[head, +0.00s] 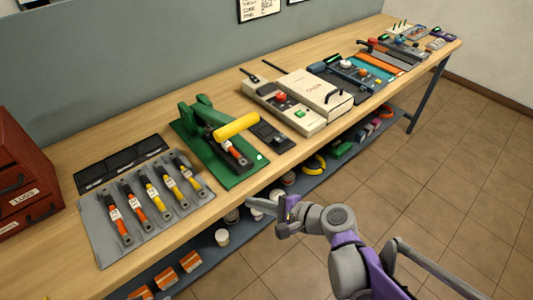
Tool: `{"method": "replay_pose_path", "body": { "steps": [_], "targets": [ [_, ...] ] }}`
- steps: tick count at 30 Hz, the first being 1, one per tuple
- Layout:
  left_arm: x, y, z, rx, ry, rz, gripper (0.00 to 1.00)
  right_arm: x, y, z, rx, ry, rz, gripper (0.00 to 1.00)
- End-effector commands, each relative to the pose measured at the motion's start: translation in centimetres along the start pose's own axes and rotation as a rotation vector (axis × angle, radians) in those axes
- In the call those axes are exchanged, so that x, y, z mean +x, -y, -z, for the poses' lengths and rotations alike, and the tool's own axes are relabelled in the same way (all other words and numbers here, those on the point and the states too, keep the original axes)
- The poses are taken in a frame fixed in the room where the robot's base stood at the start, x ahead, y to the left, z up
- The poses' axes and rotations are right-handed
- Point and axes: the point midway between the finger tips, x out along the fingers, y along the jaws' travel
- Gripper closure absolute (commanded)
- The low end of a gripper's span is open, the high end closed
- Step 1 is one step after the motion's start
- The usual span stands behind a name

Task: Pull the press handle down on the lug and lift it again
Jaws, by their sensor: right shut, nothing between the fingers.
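A green press (198,125) stands on a green base plate on the bench, left of the middle. Its press handle (236,127) has a thick yellow grip and points right, over the plate. Below the handle lies a red-and-black cable piece (236,156); its lug is too small to tell apart. My right gripper (281,213) appears at the front edge of the bench, below and to the right of the press. It is shut and empty, apart from the handle. My left gripper is not in view.
A red drawer cabinet (18,165) stands at the far left. Beige devices (318,95) stand to the right. A lower shelf (205,257) holds rolls and boxes. The floor at right is clear.

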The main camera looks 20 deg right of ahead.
Motion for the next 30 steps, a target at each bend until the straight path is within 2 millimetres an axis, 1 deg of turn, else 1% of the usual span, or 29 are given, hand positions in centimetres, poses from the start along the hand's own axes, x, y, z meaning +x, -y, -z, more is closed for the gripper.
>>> {"method": "replay_pose_path", "body": {
  "steps": [1, 3, 5, 6, 9, 12, 16, 20, 23, 30],
  "targets": [
    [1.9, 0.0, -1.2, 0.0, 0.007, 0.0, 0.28, 0.6, 0.3, 2.0, 0.142, 0.033, 0.088, 1.0],
    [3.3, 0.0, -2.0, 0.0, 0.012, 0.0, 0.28, 0.6, 1.9, 3.7, 0.336, 0.098, 0.213, 1.0],
    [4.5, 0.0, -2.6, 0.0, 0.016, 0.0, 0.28, 0.2, 3.1, 5.4, 0.488, 0.161, 0.313, 1.0],
    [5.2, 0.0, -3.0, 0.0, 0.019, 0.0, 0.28, -0.2, 3.9, 6.5, 0.576, 0.203, 0.373, 1.0],
    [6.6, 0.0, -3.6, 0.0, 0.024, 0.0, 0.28, -1.4, 5.3, 9.0, 0.757, 0.303, 0.496, 1.0],
    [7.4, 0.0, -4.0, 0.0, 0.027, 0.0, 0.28, -2.6, 6.2, 10.7, 0.872, 0.38, 0.577, 1.0],
    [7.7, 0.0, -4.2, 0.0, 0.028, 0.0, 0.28, -3.3, 6.9, 11.6, 0.937, 0.43, 0.622, 1.0],
    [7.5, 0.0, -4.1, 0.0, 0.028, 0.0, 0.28, -2.7, 7.8, 11.4, 0.945, 0.44, 0.626, 1.0],
    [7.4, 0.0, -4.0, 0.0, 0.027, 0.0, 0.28, -1.4, 8.8, 11.2, 0.945, 0.439, 0.623, 1.0],
    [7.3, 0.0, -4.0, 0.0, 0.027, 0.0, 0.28, 2.5, 12.3, 10.7, 0.943, 0.439, 0.622, 1.0]
  ]
}}
